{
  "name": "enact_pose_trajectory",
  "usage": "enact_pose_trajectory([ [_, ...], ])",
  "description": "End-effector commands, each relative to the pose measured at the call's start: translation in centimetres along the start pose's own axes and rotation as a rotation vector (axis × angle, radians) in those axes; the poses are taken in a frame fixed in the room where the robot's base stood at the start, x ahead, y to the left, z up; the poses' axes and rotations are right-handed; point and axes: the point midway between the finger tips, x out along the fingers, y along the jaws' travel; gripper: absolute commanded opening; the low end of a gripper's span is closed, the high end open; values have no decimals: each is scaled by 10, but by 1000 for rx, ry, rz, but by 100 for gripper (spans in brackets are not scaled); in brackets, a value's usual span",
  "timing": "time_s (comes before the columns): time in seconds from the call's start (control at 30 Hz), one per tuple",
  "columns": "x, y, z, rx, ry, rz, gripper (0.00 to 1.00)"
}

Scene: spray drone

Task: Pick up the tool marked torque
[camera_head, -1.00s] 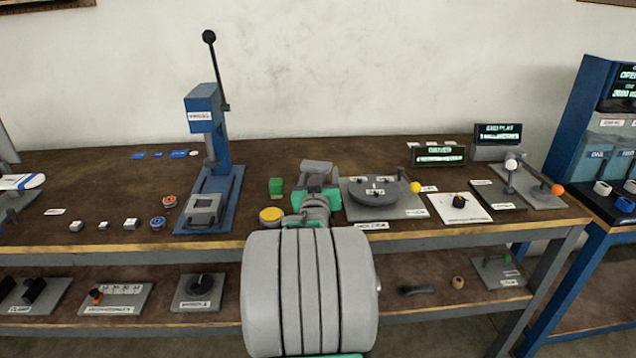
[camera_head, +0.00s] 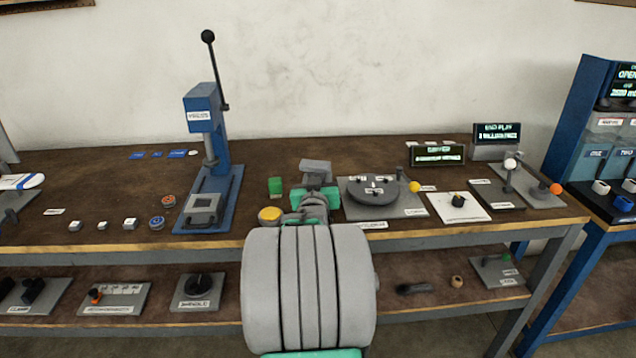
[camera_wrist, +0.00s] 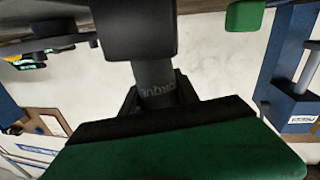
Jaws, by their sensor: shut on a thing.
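The torque tool (camera_wrist: 155,88) is a dark grey cylinder with faint raised lettering that reads TORQUE in the wrist view. My gripper (camera_head: 316,172) is shut on it. The lettered part shows between dark blocks in the wrist view, with my green gripper body below. In the head view my gripper is over the bench, between a green block (camera_head: 275,186) and a round grey turntable (camera_head: 372,197). My own arm and gripper hide the tool there.
A blue press (camera_head: 207,150) with a tall lever stands to the left. A yellow disc (camera_head: 269,214) lies left of my wrist. Right of the turntable are a white plate with a black knob (camera_head: 458,200) and two displays (camera_head: 438,154). The bench behind my gripper is clear.

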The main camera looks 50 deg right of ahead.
Motion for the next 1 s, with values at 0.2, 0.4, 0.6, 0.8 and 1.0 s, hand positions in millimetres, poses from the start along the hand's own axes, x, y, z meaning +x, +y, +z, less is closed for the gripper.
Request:
enact_pose_trajectory([
  [0.2, 0, 0, 0, 0, 0, 0, 0],
  [0.4, 0, 0, -2, 0, 4, 1, 0],
  [0.6, 0, 1, -7, 0, 5, 1, 0],
  [0.8, 0, 6, -47, 1, 10, 2, 0],
  [1.0, 0, 11, -89, 1, 8, 1, 0],
])
